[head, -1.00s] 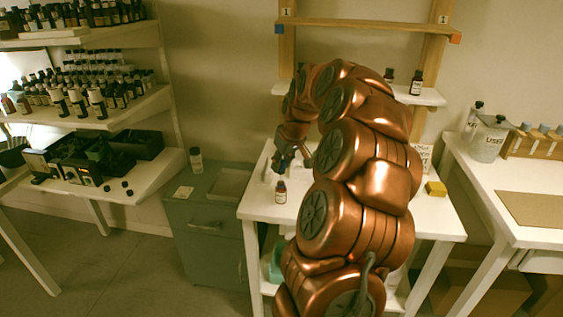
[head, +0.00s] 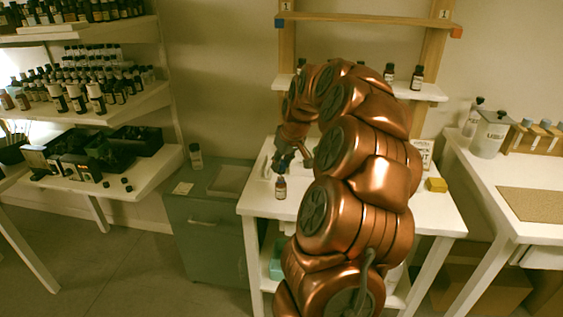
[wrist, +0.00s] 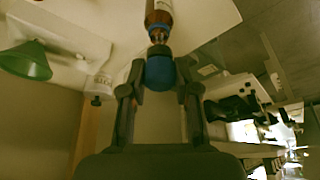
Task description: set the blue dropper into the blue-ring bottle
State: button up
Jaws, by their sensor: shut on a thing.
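My gripper (wrist: 158,85) is shut on the blue dropper, whose round blue bulb (wrist: 160,72) sits between the two fingers in the wrist view. An amber bottle with a pale label (wrist: 158,16) is just beyond the bulb, in line with it. The dropper's stem points at the bottle's neck; I cannot tell how far in it is. In the head view my gripper (head: 286,160) is directly above the small amber bottle (head: 281,188), which stands upright on the white table (head: 260,208).
A yellow block (head: 436,185) lies on the table's right side. Small bottles (head: 416,78) stand on a shelf behind my arm. A grey cabinet (head: 205,225) is left of the table. A green funnel-like thing (wrist: 27,62) shows in the wrist view.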

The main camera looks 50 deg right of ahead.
jog(key=shift+f+b, duration=0.3)
jog(key=shift+f, duration=0.35)
jog(key=shift+f, duration=0.3)
jog(key=o, duration=0.7)
jog(key=shift+o, duration=0.2)
jog(key=shift+r, duration=0.15)
jog(key=shift+r+p, duration=0.55)
jog(key=shift+r, duration=2.85)
